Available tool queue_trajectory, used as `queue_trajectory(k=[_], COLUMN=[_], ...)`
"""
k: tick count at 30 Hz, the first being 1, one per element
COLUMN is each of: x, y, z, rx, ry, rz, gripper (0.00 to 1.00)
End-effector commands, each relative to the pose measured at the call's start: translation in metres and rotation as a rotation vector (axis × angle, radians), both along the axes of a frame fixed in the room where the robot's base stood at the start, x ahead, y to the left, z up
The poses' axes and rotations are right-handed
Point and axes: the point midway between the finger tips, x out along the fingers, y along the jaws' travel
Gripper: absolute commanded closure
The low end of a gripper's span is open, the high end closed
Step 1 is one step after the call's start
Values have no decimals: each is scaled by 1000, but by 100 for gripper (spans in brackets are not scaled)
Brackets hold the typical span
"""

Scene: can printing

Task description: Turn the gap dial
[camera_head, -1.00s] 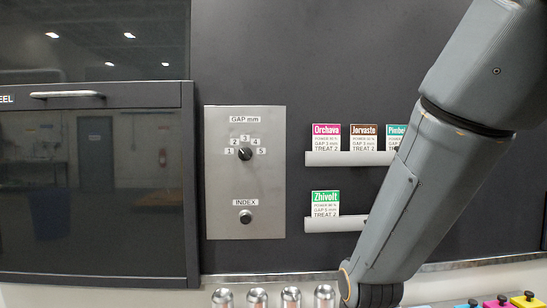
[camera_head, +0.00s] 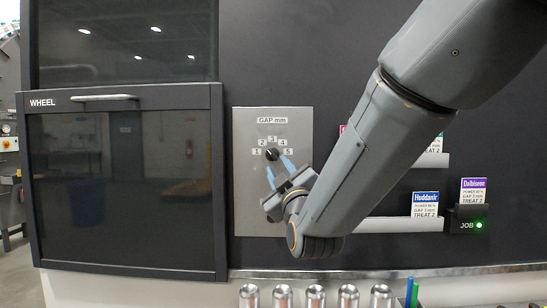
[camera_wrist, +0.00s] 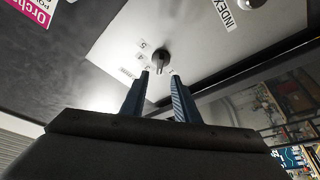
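The gap dial (camera_head: 272,154) is a small dark knob with a light pointer on a grey metal panel (camera_head: 245,200), under a "GAP mm" label and ringed by numbers 1 to 5. It also shows in the wrist view (camera_wrist: 160,58). My gripper (camera_head: 279,170) is just below and in front of the dial, its two blue fingers pointing up at it. In the wrist view the fingers (camera_wrist: 161,78) are apart with nothing between them, their tips just short of the knob. The INDEX button (camera_wrist: 252,3) shows at the top of the wrist view; my arm hides it in the head view.
A dark windowed door labelled WHEEL (camera_head: 125,180) stands left of the panel. Card racks (camera_head: 400,224) and a JOB holder (camera_head: 466,219) with a green light are to the right, partly behind my arm. Several silver cans (camera_head: 315,296) stand along the bottom.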

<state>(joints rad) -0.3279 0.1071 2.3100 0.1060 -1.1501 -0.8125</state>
Motion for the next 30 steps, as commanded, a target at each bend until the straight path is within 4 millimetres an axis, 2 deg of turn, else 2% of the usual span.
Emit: queue_trajectory(k=[9,14,19,26,30], x=[42,59,66,66,66], y=[9,13,14,14,14], z=[15,19,20,20,20], rx=[0,1,1,1,1], ry=[2,3,3,2,2], rz=[-1,-1,-1,0,0], gripper=[72,72,72,72,92])
